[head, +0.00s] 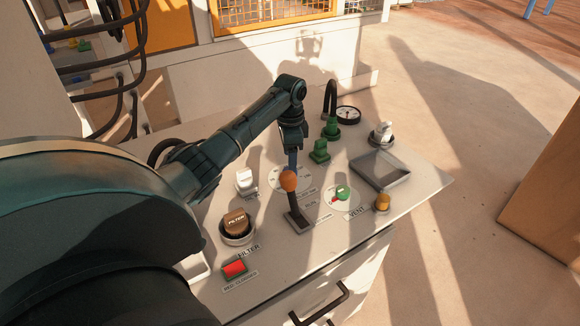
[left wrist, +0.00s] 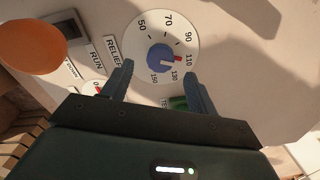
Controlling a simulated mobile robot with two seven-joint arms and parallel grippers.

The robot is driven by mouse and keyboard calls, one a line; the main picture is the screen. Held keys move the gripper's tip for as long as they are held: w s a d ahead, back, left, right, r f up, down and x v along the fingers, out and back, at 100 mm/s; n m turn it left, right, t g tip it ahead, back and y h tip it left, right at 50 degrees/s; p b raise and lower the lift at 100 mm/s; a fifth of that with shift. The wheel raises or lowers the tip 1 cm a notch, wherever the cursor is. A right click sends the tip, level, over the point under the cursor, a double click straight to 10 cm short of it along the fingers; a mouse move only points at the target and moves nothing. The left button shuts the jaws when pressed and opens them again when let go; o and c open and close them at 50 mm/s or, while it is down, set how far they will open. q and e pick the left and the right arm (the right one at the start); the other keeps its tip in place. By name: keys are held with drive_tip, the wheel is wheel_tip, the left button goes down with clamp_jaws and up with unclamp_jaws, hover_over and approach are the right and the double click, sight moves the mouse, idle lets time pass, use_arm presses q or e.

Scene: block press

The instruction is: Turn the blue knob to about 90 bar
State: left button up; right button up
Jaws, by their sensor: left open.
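The blue knob (left wrist: 160,57) sits in the middle of a white round dial (left wrist: 146,27) marked 50 to 150. Its red pointer (left wrist: 177,58) points at about the 110 mark. In the head view the dial (head: 276,180) is partly covered by my arm and a lever, and I cannot make out the knob. My left gripper (left wrist: 158,69) is open, with one finger on each side of the knob in the picture; I cannot tell whether they touch it. It also shows in the head view (head: 291,148), pointing down over the panel. My right gripper is not in view.
An orange-topped lever (head: 288,181) stands close in front of the dial. A shallow grey tray (head: 382,183) is at right.

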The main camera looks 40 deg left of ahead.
use_arm(q)
drive_tip(key=shift+f, duration=2.15)
drive_tip(key=shift+c, duration=0.2)
drive_tip(key=c, duration=1)
